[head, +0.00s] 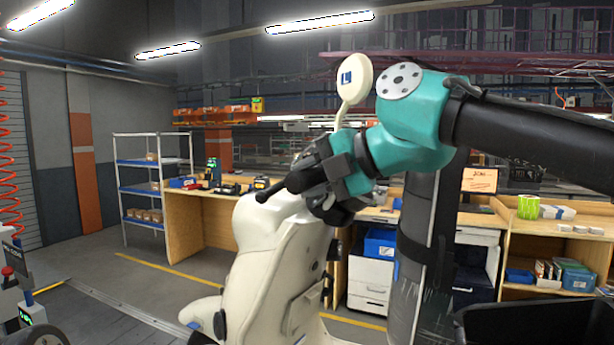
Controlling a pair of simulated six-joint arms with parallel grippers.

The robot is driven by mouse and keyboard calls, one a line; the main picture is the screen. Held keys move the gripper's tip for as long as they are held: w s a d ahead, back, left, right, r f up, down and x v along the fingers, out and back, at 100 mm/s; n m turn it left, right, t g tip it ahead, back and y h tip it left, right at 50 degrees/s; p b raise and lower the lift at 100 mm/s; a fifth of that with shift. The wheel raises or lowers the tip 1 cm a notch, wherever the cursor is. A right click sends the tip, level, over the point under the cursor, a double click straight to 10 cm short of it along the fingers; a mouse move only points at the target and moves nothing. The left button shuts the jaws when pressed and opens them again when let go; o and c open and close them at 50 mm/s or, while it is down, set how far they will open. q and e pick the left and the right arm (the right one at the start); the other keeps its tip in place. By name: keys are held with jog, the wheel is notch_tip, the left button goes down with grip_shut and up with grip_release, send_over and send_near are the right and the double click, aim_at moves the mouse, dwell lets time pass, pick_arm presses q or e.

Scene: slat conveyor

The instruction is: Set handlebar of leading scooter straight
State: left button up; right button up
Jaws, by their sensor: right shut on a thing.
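The cream scooter (275,260) stands in the middle of the head view, with its body toward me. A black handlebar grip (275,191) sticks out to the left above its front. A round cream mirror (353,78) marked "L" rises on a stem above the handlebar. My right gripper (325,182) comes in from the right, shut at the handlebar beside the grip. It hides the middle of the bar, so the bar's exact angle is hard to tell. My left gripper is not in view.
A black bin (535,318) stands at the bottom right. Wooden workbenches (205,222) and a shelf rack (140,190) stand behind the scooter. A device with a red button (9,271) is at the far left edge. The floor left of the scooter is clear.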

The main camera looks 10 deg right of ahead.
jog(key=shift+f, duration=0.1)
jog(key=shift+s+d+f, duration=0.15)
jog(key=shift+d+f, duration=0.05)
jog(key=shift+d, duration=0.15)
jog(key=o, duration=1)
jog(key=shift+r, duration=0.1)
jog(key=v, duration=1.7)
jog(key=shift+d, duration=0.25)
jog(key=x, duration=1.6)
jog(key=shift+s+a, duration=0.1)
jog(key=shift+s, duration=0.05)
jog(key=shift+r, duration=0.1)
